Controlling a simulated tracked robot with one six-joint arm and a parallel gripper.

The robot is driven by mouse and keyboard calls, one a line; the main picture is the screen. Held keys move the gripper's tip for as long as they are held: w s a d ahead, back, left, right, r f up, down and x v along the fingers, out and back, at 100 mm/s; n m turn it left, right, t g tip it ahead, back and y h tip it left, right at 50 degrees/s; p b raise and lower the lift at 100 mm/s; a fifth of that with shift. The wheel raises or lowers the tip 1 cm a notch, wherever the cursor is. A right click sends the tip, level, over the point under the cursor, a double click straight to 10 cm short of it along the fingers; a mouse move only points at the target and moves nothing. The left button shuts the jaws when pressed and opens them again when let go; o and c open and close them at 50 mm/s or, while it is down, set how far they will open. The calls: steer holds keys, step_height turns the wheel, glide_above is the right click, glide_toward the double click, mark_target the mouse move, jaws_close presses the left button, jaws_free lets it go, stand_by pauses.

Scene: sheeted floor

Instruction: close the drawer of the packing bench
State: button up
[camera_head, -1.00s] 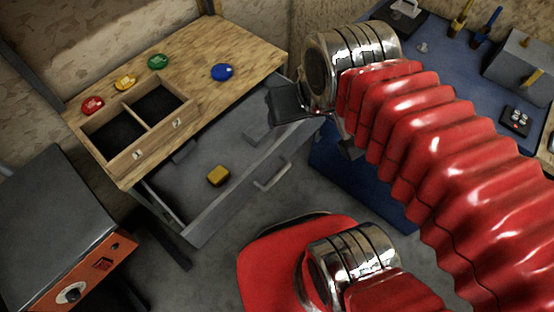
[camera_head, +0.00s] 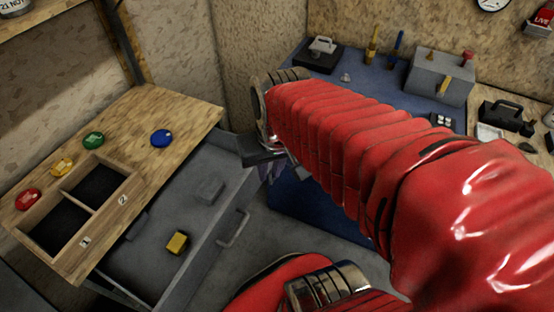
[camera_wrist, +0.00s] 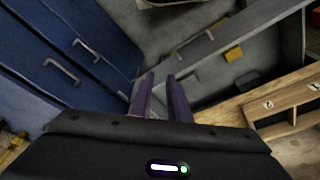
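The packing bench (camera_head: 165,105) has a wooden top, and its grey drawer (camera_head: 203,266) stands pulled out below it. The drawer's bar handle (camera_head: 234,229) is on its front face. A yellow block (camera_head: 177,243) lies inside; it also shows in the wrist view (camera_wrist: 233,53). My gripper (camera_head: 270,172) is near the drawer's far right corner, partly hidden by my wrist. In the wrist view, its two purple fingers (camera_wrist: 161,76) are a little apart with nothing between them. The drawer (camera_wrist: 190,48) lies ahead and right of them. I cannot tell whether they touch it.
A blue cabinet (camera_wrist: 72,50) with handles stands left of the fingers in the wrist view. A two-part wooden tray (camera_head: 122,200) and red, yellow, green and blue discs (camera_head: 162,138) sit on the bench top. A blue workbench (camera_head: 350,95) holding tools stands behind my arm.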

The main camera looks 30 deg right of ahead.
steer(key=d+f+m, duration=0.1)
steer(key=d+f+g, duration=0.1)
steer(key=f, duration=0.1)
steer(key=d+f+m+g+y, duration=0.1)
steer(key=f, duration=0.1)
steer(key=shift+d+m, duration=0.3)
steer(key=shift+d, duration=0.1)
jaws_close()
steer(key=d+f+m+t+y, duration=0.2)
steer(key=d+f+m+y, duration=0.2)
steer(key=f+m+y, duration=0.5)
steer(key=d+f+m+t+y, duration=0.2)
steer(key=d+f+m, duration=0.4)
steer(key=f, duration=0.6)
steer(key=w+d+f+m+t, duration=0.3)
steer(key=d+f+m+t, duration=0.15)
steer(key=m+t, duration=0.25)
steer(key=w+d+r+m+t+h, duration=0.2)
steer(key=w+d+t, duration=0.1)
steer(key=w+d, duration=0.1)
steer(key=shift+d+r+t, duration=0.15)
steer(key=shift+d+t, duration=0.25)
steer(key=shift+d, duration=0.1)
steer(key=shift+w+a, duration=0.1)
steer(key=shift+w, duration=0.1)
steer(key=x, duration=1.3)
steer(key=shift+w, duration=0.4)
